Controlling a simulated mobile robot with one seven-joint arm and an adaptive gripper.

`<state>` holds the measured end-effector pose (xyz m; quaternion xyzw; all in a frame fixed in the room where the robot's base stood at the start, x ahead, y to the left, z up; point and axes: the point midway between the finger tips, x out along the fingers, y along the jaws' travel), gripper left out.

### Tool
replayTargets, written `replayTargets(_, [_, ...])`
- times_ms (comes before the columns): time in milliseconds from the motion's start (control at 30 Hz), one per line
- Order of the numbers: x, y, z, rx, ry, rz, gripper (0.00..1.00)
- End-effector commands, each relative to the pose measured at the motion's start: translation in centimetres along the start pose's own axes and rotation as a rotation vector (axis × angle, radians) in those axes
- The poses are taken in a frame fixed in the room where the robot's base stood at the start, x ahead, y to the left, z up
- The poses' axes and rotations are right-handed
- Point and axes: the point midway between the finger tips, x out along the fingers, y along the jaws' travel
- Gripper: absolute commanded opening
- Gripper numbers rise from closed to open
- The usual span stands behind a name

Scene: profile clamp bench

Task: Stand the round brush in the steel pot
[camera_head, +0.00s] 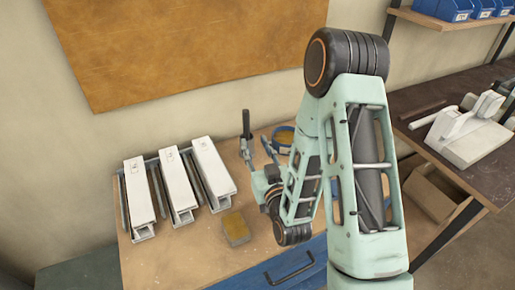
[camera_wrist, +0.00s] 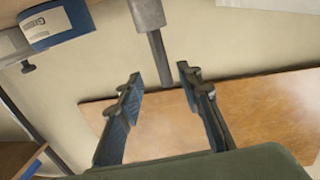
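A dark upright stick (camera_head: 246,122), seemingly the round brush's handle, stands at the back of the bench by my gripper (camera_head: 257,150). In the wrist view, a grey rod (camera_wrist: 155,45) with a thicker end at the top edge reaches toward the gap between my fingers (camera_wrist: 163,100). The fingers are apart, one on each side of the rod's narrow end, and no contact shows. I cannot tell how deep the rod lies between them. The brush's bristles are not discernible. I cannot make out the steel pot; my arm hides part of the bench.
Three pale profiles (camera_head: 141,190) sit in a rack on the left. A yellowish block (camera_head: 236,228) lies near the front edge. A blue-rimmed round object (camera_head: 283,136) is partly behind my arm. A darker bench with a white device (camera_head: 468,135) stands right. Bare wood shows at front left.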

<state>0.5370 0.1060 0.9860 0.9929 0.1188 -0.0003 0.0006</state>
Motion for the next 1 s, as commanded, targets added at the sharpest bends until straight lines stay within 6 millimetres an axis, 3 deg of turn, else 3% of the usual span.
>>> replayTargets(400, [-1.9,-0.1,-0.2,0.001,0.0,-0.001,0.33])
replayTargets(867, [-1.9,0.0,-0.2,-0.001,0.001,-0.001,0.33])
replayTargets(1000, [-0.8,0.8,-0.5,-0.075,0.006,-0.001,0.33])
